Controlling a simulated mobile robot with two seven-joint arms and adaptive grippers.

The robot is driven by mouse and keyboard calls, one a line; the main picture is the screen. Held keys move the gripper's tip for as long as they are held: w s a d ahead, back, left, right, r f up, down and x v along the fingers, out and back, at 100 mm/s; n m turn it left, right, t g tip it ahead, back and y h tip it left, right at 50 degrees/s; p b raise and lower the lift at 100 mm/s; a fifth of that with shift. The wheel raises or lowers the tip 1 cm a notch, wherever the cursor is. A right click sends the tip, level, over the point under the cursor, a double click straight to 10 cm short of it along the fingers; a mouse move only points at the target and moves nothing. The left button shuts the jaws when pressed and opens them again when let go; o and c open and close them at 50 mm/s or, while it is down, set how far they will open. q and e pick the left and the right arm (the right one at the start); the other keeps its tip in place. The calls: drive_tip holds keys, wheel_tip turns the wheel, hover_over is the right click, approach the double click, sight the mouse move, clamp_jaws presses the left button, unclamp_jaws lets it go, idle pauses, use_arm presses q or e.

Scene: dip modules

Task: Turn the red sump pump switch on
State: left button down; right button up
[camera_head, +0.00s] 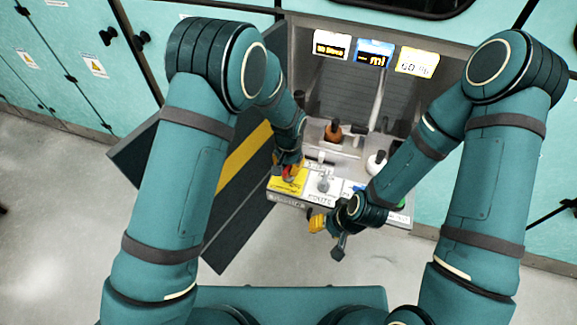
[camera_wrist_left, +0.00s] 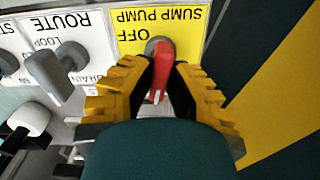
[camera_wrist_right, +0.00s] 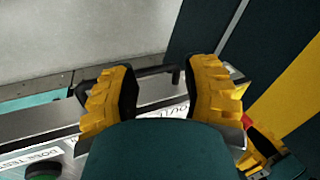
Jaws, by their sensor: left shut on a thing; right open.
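The red sump pump switch (camera_wrist_left: 160,72) sits on a yellow plate (camera_wrist_left: 133,42) marked SUMP PUMP and OFF, which reads upside down in the left wrist view. My left gripper (camera_wrist_left: 161,84) is shut on the red switch, with a yellow-padded finger on each side of it. In the head view my left gripper (camera_head: 289,167) is at the left end of the panel, over the yellow plate (camera_head: 286,184); it mostly covers the switch there. My right gripper (camera_head: 328,234) is open and empty in front of the panel's front edge; its spread fingers also show in the right wrist view (camera_wrist_right: 161,88).
A grey ROUTE selector (camera_wrist_left: 50,75) stands beside the yellow plate. A white knob (camera_head: 377,161) and an orange-brown flask-like part (camera_head: 333,132) stand farther back. Three display cards (camera_head: 375,53) are at the back. A dark open door with a yellow stripe (camera_head: 245,148) flanks the left side.

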sight(288, 167)
use_arm(q)
drive_tip(key=shift+s+f+n, duration=0.1)
drive_tip(key=shift+n, duration=1)
drive_tip(key=c, duration=0.9)
unclamp_jaws()
drive_tip(key=shift+c, duration=0.2)
wheel_tip(288, 167, up, 12)
